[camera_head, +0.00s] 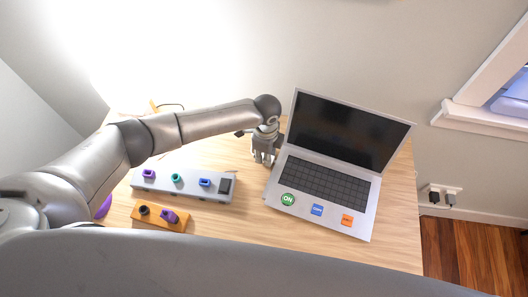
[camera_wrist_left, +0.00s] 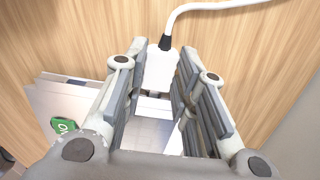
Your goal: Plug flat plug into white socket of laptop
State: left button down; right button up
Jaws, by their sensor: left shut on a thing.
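The open laptop (camera_head: 328,160) stands at the right of the wooden desk, its dark screen raised. My left gripper (camera_head: 264,158) is at the laptop's left side, pointing down at the desk. In the left wrist view, my left gripper (camera_wrist_left: 164,62) is shut on a white plug (camera_wrist_left: 160,72) with a black collar and a white cable (camera_wrist_left: 208,6). The laptop (camera_wrist_left: 50,98) shows at the left of that view. My right gripper is not in view.
A grey power strip (camera_head: 190,184) with coloured sockets lies left of the laptop. An orange block (camera_head: 180,224) with dark and purple pieces is in front of it. A wall outlet (camera_head: 440,192) is beyond the desk's right edge. Bare desk lies between strip and laptop.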

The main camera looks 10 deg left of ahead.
pick_arm(q)
jog(key=shift+d, duration=0.3)
jog(key=c, duration=1.1)
grip_release()
